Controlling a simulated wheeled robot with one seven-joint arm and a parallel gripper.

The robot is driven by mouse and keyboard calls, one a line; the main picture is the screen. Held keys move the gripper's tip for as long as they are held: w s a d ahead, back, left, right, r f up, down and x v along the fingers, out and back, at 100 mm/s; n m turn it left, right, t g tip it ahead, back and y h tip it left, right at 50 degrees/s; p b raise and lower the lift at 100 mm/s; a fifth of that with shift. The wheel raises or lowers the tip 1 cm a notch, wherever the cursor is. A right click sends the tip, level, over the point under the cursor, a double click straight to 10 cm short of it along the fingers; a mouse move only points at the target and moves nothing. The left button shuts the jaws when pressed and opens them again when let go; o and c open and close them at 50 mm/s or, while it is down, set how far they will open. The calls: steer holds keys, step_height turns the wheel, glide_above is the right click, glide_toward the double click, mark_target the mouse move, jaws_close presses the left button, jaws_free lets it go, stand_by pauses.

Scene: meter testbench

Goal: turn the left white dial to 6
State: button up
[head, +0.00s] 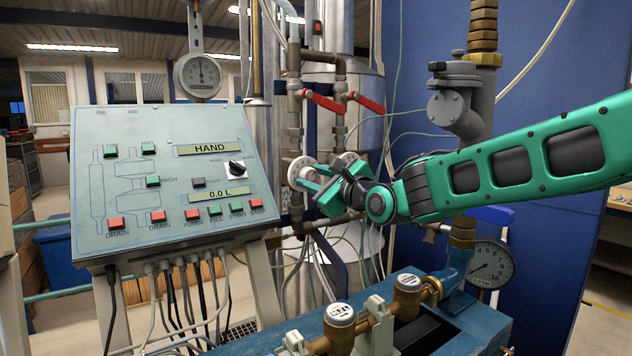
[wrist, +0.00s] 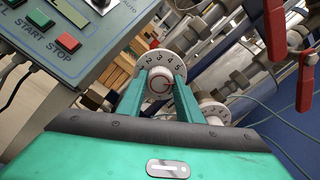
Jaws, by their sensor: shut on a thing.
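The left white dial (head: 295,167) is a round white disc on the pipework, right of the control panel. In the wrist view its numbered rim (wrist: 161,57) faces me, with what look like 2, 3, 4 and 5 along the upper edge. I cannot tell which number is set. My gripper (head: 309,178) reaches in from the right. In the wrist view its two green fingers are shut on the dial's raised middle knob (wrist: 159,82), one on each side. The lower rim is hidden by my gripper.
A second white dial (head: 347,159) sits just right of the first, close to my gripper. Red valve levers (head: 323,101) are above. The sloped control panel (head: 110,190) stands at the left. A blue bench with brass meters (head: 407,284) lies below.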

steer(key=shift+w+d+f+m, duration=0.25)
steer(key=shift+d+m, duration=0.05)
steer(key=shift+d, duration=0.1)
steer(key=o, duration=1)
steer(key=shift+o, duration=0.2)
steer(key=shift+s+a+r, duration=0.1)
steer(key=shift+a, duration=0.1)
steer(key=v, duration=1)
steer(key=shift+s+d, duration=0.25)
steer(key=shift+d, duration=0.05)
